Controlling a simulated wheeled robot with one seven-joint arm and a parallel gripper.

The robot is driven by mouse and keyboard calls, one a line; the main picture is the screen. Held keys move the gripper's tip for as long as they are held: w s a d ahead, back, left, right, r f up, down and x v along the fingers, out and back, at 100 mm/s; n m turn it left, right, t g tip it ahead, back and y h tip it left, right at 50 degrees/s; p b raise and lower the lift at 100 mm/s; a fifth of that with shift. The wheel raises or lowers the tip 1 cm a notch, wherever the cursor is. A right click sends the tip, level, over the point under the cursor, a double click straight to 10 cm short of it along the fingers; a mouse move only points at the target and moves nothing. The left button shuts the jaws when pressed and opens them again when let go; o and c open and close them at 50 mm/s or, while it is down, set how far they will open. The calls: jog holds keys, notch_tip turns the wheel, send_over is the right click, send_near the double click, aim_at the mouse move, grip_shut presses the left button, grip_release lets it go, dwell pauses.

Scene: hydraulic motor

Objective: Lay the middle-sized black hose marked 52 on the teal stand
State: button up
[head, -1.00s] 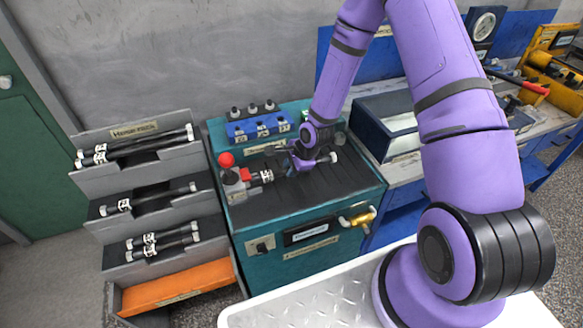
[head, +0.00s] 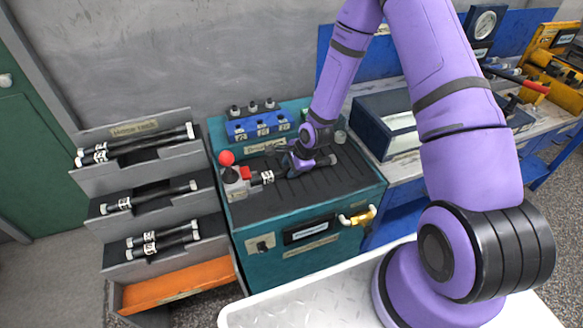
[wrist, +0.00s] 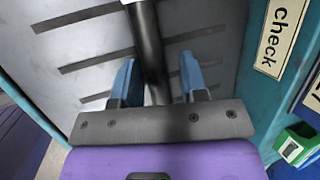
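The black hose (head: 326,162) has white ends and a white label that I cannot read at this size. It lies on the dark grooved top of the teal stand (head: 350,181), its labelled left part beside the grey block with the red parts. My gripper (head: 299,166) is low over the stand, around the middle of the hose. In the wrist view, the blue fingers (wrist: 160,84) stand on both sides of the hose (wrist: 150,45), with gaps showing, so it is open. The gripper hides part of the hose in the head view.
A grey hose rack (head: 150,175) with several black hoses stands left of the stand. The grey block (head: 235,184) and red ball (head: 226,158) are on the stand's left side. A blue block (head: 259,128) with fittings is at its back. A dark box (head: 385,122) stands to the right.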

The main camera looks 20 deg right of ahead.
jog(key=shift+s+f, duration=0.2)
jog(key=shift+s, duration=0.3)
jog(key=v, duration=1)
jog(key=shift+w+d+r, duration=0.15)
jog(key=shift+w+r, duration=0.15)
jog(key=shift+r, duration=0.2)
jog(key=s+d+r+n+h, duration=0.1)
jog(key=s+r+n, duration=0.15)
jog(key=r, duration=0.55)
jog(key=s+d+r+n+h, duration=0.2)
jog(key=r+n, duration=0.2)
jog(key=r, duration=0.4)
jog(key=s+d+r+n+h, duration=0.1)
jog(key=s+r+n, duration=0.2)
jog(key=r, duration=0.5)
jog(key=s+r+n+t, duration=0.1)
jog(key=s+r+n, duration=0.7)
jog(key=s+r, duration=0.6)
jog(key=s, duration=0.4)
jog(key=shift+s+r+t+y, duration=0.2)
jog(key=shift+s+t+y, duration=0.1)
jog(key=shift+t, duration=0.1)
